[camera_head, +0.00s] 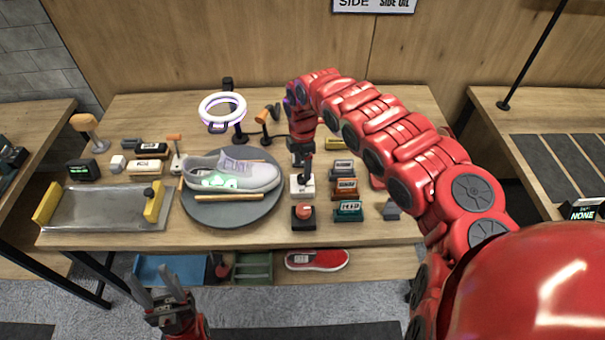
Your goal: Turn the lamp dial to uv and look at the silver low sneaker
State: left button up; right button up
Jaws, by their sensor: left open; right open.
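A small white box (302,188), seemingly the lamp dial's base, stands right of the turntable. My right gripper (305,162) points down just above this box, with its fingers around or just over its dark top; contact and the dial's setting cannot be told. My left gripper (150,300) is open and empty at the bottom left, in front of the table.
A metal tray (100,212) with yellow end blocks lies left. Several small labelled blocks stand right of the turntable, near a red knob on a black box (303,217). A stick (229,197) lies before the sneaker. A red shoe (317,259) sits on the lower shelf.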

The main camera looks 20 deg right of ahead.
aim_at(302, 176)
notch_tip(302, 176, up, 13)
jog(key=b, duration=0.3)
dwell(0.4)
